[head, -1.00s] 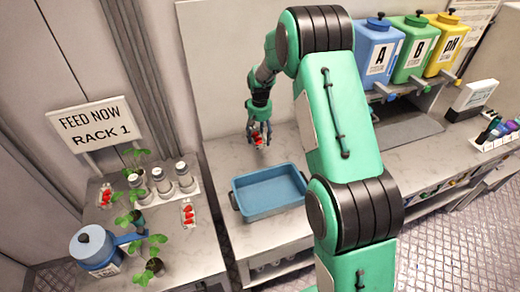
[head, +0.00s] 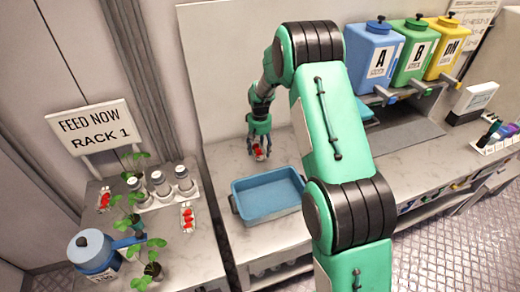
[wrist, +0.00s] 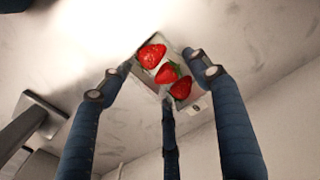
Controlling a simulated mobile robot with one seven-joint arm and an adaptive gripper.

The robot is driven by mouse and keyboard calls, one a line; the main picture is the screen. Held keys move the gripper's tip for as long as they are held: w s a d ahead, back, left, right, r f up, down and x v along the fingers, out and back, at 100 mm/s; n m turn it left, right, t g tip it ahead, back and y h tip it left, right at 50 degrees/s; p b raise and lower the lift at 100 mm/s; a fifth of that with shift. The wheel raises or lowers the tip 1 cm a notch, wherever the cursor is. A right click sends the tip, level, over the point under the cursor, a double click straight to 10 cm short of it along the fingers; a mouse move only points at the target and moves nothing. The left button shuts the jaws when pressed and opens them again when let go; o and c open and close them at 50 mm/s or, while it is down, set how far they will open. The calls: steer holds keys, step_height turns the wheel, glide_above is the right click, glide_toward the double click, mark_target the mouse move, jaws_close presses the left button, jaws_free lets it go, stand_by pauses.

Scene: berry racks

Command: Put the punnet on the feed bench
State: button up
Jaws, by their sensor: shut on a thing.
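The punnet (wrist: 172,72) is a small clear tray with red strawberries in it, seen in the wrist view between my gripper's dark blue fingers. My gripper (head: 259,146) is shut on the punnet (head: 259,154) in the head view, behind the blue tray. It is over or at the pale marbled bench (head: 226,158). I cannot tell whether the punnet touches the bench top. Which surface is the feed bench is not labelled in view.
A blue tray (head: 268,194) stands on the same bench, in front of my gripper. At left, a smaller table holds two more punnets (head: 187,218), seedlings, bottles (head: 162,184), a blue watering can (head: 92,250) and a "FEED NOW RACK 1" sign (head: 90,128). Tanks (head: 371,55) stand at the back right.

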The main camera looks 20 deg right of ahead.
mark_target(260, 149)
steer(key=shift+f, duration=0.15)
steer(key=o, duration=1.2)
step_height(260, 149, up, 12)
steer(key=p, duration=0.2)
steer(key=shift+r, duration=0.2)
steer(key=shift+r, duration=0.1)
